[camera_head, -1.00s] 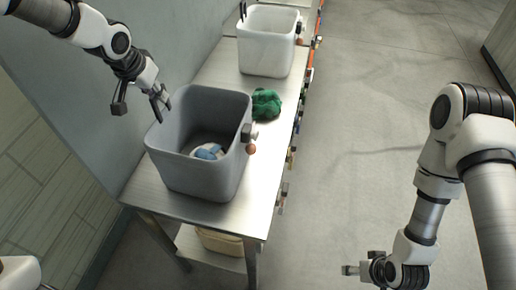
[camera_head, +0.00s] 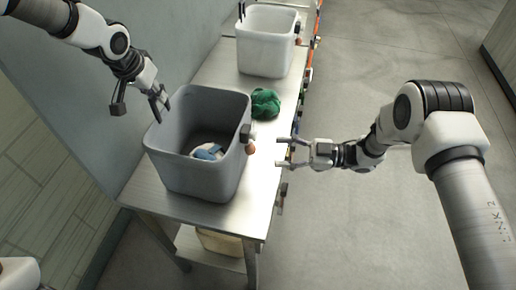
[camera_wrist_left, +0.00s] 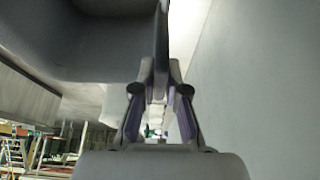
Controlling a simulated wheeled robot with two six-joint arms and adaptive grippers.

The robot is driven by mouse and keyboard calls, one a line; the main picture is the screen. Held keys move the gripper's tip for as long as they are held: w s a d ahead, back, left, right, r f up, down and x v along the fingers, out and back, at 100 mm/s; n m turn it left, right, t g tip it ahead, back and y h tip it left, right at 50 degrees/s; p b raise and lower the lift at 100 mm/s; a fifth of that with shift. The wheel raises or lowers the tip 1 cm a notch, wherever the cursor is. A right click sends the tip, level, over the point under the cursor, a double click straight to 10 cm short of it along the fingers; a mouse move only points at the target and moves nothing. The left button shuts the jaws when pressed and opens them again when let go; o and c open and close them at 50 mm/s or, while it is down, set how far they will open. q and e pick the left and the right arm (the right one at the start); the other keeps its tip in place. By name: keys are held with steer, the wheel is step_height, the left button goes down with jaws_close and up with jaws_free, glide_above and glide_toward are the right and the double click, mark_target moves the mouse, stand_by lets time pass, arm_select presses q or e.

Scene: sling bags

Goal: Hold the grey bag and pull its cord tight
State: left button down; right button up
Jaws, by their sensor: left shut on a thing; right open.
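The grey bag (camera_head: 190,170) stands open and upright on the steel table, shaped like a bin. My left gripper (camera_head: 160,103) is shut on its left rim; the left wrist view shows the fingers (camera_wrist_left: 160,95) closed around the thin grey wall (camera_wrist_left: 161,40). On the bag's right side is a grey block-like fitting (camera_head: 246,133) with an orange-brown ball (camera_head: 250,149) just below it, seemingly the cord's end; the cord itself is too small to make out. My right gripper (camera_head: 284,153) is open and empty, to the right of the ball and apart from it.
A blue and white item (camera_head: 208,151) lies inside the grey bag. A green crumpled cloth (camera_head: 265,103) lies behind it on the table (camera_head: 262,190). A white bag (camera_head: 265,45) stands at the far end. A wall runs along the left; the floor at right is clear.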

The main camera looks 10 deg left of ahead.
steer(key=a, duration=0.7)
steer(key=shift+s, duration=0.25)
jaws_close()
steer(key=shift+f, duration=1.7)
jaws_free()
steer(key=shift+d, duration=0.2)
steer(key=d, duration=1.1)
steer(key=shift+w+d, duration=0.35)
